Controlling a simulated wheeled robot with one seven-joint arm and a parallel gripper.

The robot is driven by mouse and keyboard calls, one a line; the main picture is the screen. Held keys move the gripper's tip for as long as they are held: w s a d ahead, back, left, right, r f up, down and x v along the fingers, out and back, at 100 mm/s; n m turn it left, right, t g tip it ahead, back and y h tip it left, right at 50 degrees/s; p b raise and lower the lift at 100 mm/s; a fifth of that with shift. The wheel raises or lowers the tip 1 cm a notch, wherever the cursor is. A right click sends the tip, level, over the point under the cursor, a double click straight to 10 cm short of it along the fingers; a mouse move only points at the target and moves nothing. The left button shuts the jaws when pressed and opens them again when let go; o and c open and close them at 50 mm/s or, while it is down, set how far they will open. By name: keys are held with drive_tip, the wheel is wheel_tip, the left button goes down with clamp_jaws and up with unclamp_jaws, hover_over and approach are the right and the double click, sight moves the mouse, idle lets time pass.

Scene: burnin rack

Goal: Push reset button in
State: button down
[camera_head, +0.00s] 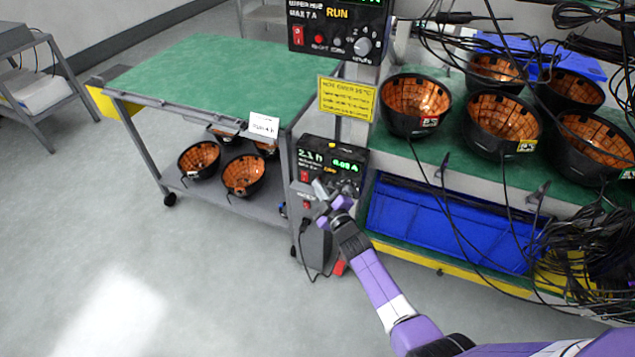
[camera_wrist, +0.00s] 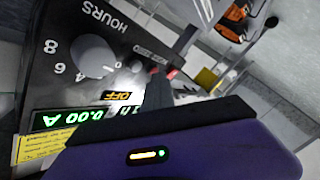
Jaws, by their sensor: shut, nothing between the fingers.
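The lower control box (camera_head: 345,157) stands between the green cart and the bench, with green digits on its face. In the wrist view its tilted panel (camera_wrist: 60,70) shows a grey HOURS dial (camera_wrist: 92,57), an amber OFF display and 0.00 A. A small pale round button (camera_wrist: 137,66) sits beside the dial and a red part (camera_wrist: 172,74) lies farther right. I cannot read which is the reset button. My gripper (camera_head: 323,192) is shut and empty, close in front of the box's lower face. Contact with a button cannot be made out.
An upper control box (camera_head: 337,28) reads RUN. A yellow sign (camera_head: 347,98) stands between the boxes. The bench at right holds several black bowls (camera_head: 415,103) with loose cables. A blue bin (camera_head: 450,222) sits below. The green cart (camera_head: 215,75) is left; floor in front is clear.

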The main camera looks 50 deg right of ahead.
drive_tip(key=shift+s+d+r, duration=0.1)
drive_tip(key=shift+d, duration=0.1)
drive_tip(key=a+b, duration=0.1)
drive_tip(key=b, duration=0.1)
drive_tip(key=s+a+b, duration=0.1)
drive_tip(key=a+b, duration=0.2)
drive_tip(key=b, duration=0.1)
drive_tip(key=shift+s+a+f+b, duration=0.25)
drive_tip(key=shift+a+f+b, duration=0.05)
drive_tip(key=shift+f+b, duration=0.1)
drive_tip(key=a+b, duration=0.1)
drive_tip(key=b, duration=0.3)
drive_tip(key=shift+s+a+r, duration=0.2)
drive_tip(key=shift+a, duration=0.2)
